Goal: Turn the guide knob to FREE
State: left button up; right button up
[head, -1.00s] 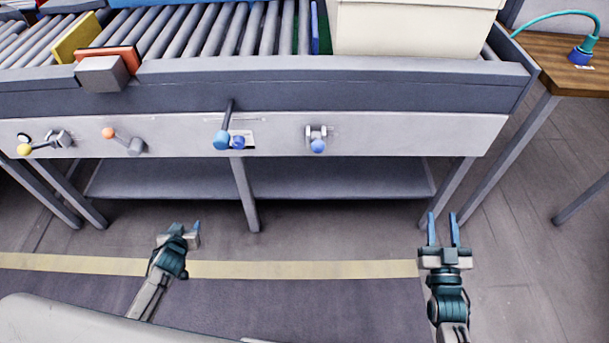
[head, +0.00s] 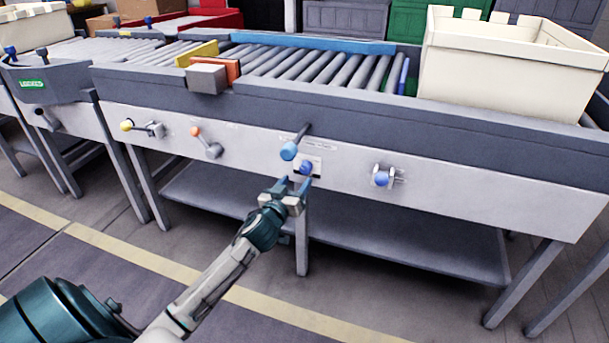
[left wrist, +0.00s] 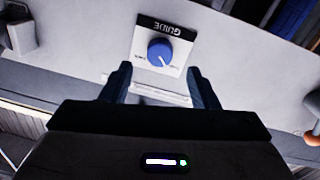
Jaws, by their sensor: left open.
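The guide knob (head: 306,168) is a small round blue knob on a white label plate on the conveyor's front panel. In the left wrist view the blue knob (left wrist: 160,53) sits on the plate marked GUIDE (left wrist: 164,44), which appears upside down, with a white pointer line toward the lower right. The small position words are too blurred to read. My left gripper (head: 292,184) is open and empty, just in front of and slightly below the knob. In the left wrist view its fingers (left wrist: 160,85) stand apart on either side below the knob, not touching it. My right gripper is out of view.
A blue-ended lever (head: 289,151) sticks out close above and left of the knob. Another blue knob on a bracket (head: 382,178) is to the right, and orange (head: 196,131) and yellow (head: 127,125) handles are to the left. A cream bin (head: 510,65) stands on the rollers.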

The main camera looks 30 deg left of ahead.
aim_at(304, 170)
pick_arm(q)
jog(key=shift+w+a, duration=0.25)
jog(key=shift+w, duration=1.1)
jog(key=shift+w+a, duration=0.2)
jog(key=shift+w, duration=1.15)
jog(key=c, duration=1)
